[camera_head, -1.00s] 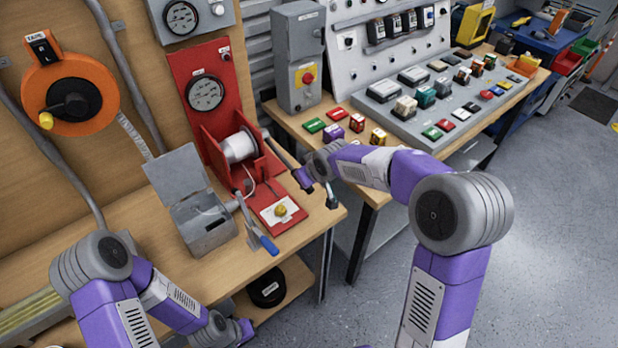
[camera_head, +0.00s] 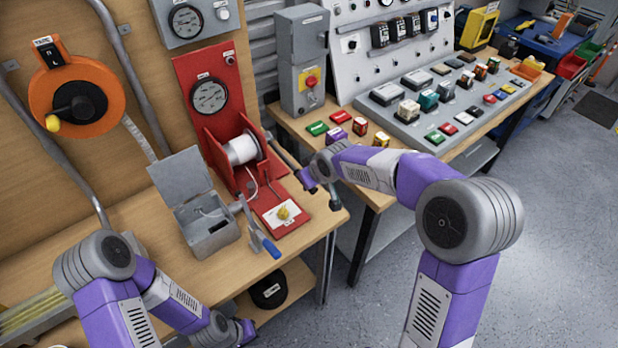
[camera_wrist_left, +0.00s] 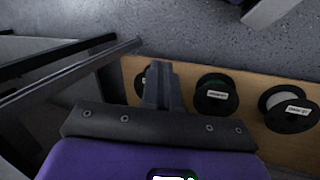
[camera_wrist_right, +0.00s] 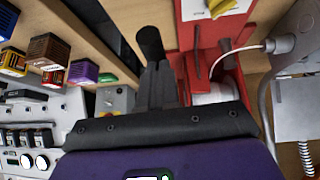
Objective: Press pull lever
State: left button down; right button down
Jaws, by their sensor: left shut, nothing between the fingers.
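A dark pull lever (camera_head: 285,155) runs forward from the red pull-test stand (camera_head: 189,79) on the bench; its black grip (camera_head: 334,198) shows near the bench's front edge. In the right wrist view the black grip (camera_wrist_right: 150,43) is just beyond my right fingertips; whether they touch cannot be told. My right gripper (camera_wrist_right: 155,68) looks shut, its fingers together. In the head view its purple body covers the middle of the lever. My left gripper (camera_wrist_left: 162,75) is shut and empty, low in front of the bench, away from the lever.
A grey open-lidded box (camera_head: 210,235) and a blue-handled lever (camera_head: 268,246) stand left of the red stand's base. A spool (camera_head: 242,148) sits in the stand. Coloured blocks and a grey panel lie to the right. Spools rest on a lower shelf (camera_wrist_left: 285,147).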

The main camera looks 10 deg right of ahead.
jog(key=p+v, duration=0.2)
jog(key=v, duration=0.9)
jog(key=shift+s+a+r, duration=0.15)
jog(key=shift+a+r, duration=0.1)
jog(key=shift+r, duration=0.15)
